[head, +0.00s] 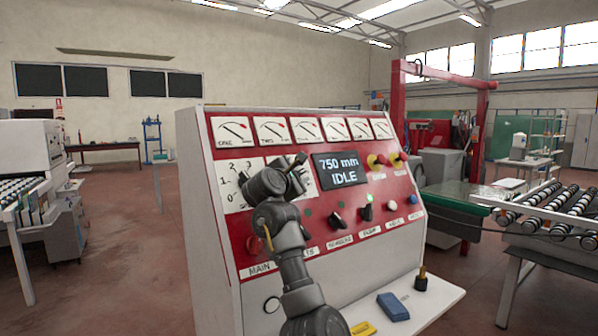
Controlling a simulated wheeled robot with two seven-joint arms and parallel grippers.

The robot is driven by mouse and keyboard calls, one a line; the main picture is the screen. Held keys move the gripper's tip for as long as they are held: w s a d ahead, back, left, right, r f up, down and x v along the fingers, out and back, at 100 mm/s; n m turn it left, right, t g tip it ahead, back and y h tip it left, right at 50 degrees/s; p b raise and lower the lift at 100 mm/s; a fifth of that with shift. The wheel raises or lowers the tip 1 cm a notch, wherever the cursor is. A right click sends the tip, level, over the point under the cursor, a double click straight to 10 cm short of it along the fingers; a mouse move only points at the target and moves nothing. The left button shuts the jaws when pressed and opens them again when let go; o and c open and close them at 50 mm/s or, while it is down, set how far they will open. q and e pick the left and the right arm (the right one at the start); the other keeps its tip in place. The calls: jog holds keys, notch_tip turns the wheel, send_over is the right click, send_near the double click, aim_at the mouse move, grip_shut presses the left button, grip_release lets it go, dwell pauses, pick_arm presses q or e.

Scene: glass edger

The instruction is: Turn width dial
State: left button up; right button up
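The control panel (330,225) has a red face with a display (339,171) reading "750 mm IDLE". Left of the display are white plates with numbered scales (232,184), where a dark pointer or knob partly shows. My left gripper (297,170) is in front of the right-hand part of these plates, just left of the display. It and my arm hide part of the plates and any dial behind them. I cannot tell whether it touches a knob or whether its fingers are open. My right gripper is not in view.
Several gauges (306,129) line the panel's top, and black switches (337,219) and buttons sit below the display. A blue block (393,306) and a yellow item (362,328) lie on the front ledge. A roller conveyor (545,210) stands at right.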

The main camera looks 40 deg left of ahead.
pick_arm(q)
grip_shut()
jog(key=shift+r+m+g+h+p, duration=0.25)
jog(key=shift+m+g+h+p, duration=0.15)
jog(key=shift+m+h+p, duration=0.25)
jog(key=m+g+h+p, duration=0.2)
jog(key=p, duration=0.1)
jog(key=shift+m+p, duration=0.25)
jog(key=shift+p, duration=0.15)
jog(key=shift+f+m+g+h, duration=0.3)
jog(key=shift+g+h, duration=0.05)
jog(key=shift+g, duration=0.05)
jog(key=shift+f, duration=0.1)
jog(key=shift+c, duration=0.5)
grip_release()
jog(key=shift+o, duration=0.5)
